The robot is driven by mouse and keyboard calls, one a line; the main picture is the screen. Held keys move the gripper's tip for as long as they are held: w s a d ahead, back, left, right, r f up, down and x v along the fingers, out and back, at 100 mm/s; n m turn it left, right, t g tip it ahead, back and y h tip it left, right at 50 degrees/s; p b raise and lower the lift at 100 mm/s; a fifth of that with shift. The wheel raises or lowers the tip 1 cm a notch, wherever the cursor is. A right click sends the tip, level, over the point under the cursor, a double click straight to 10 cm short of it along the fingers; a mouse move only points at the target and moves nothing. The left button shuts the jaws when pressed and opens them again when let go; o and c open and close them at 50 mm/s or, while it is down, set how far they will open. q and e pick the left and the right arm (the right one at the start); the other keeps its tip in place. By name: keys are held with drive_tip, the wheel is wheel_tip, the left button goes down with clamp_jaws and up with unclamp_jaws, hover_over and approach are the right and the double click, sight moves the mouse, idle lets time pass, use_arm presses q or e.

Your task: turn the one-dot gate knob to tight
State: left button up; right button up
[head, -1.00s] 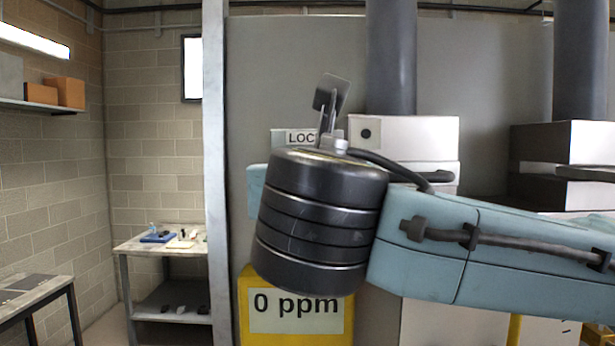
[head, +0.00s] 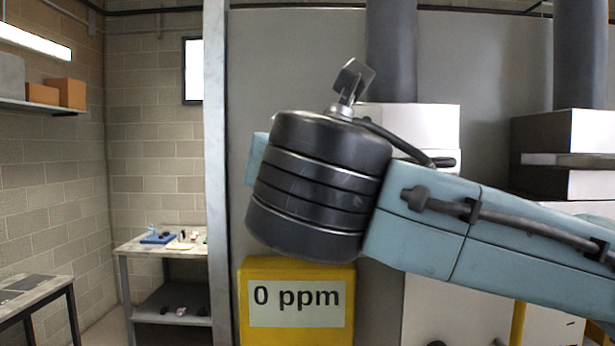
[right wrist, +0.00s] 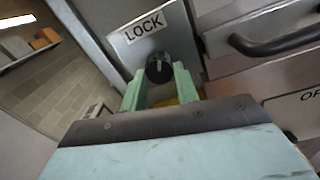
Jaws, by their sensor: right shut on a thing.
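A black round knob (right wrist: 159,68) with a pale pointer line sits on a grey plate marked LOCK (right wrist: 143,28) in the right wrist view. The pointer line stands nearly upright in that picture, while the plate's lettering is tilted. My right gripper (right wrist: 160,79) has its two green fingers on either side of the knob, shut on it. No one-dot mark shows now. My left gripper is in neither current view.
A yellow box reading 0 ppm (head: 297,303) hangs below my wrist. White heater units (head: 420,122) stand behind my arm, with a black bar handle (right wrist: 275,40) right of the knob. A grey post (head: 216,180) and a table (head: 135,246) are to the left.

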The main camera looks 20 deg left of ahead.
drive_tip(key=m+b, duration=1)
drive_tip(key=m, duration=0.7)
drive_tip(key=shift+a+m, duration=0.15)
drive_tip(key=shift+m, duration=0.15)
drive_tip(key=shift+h, duration=0.4)
drive_tip(key=o, duration=1)
drive_tip(key=shift+c, duration=0.2)
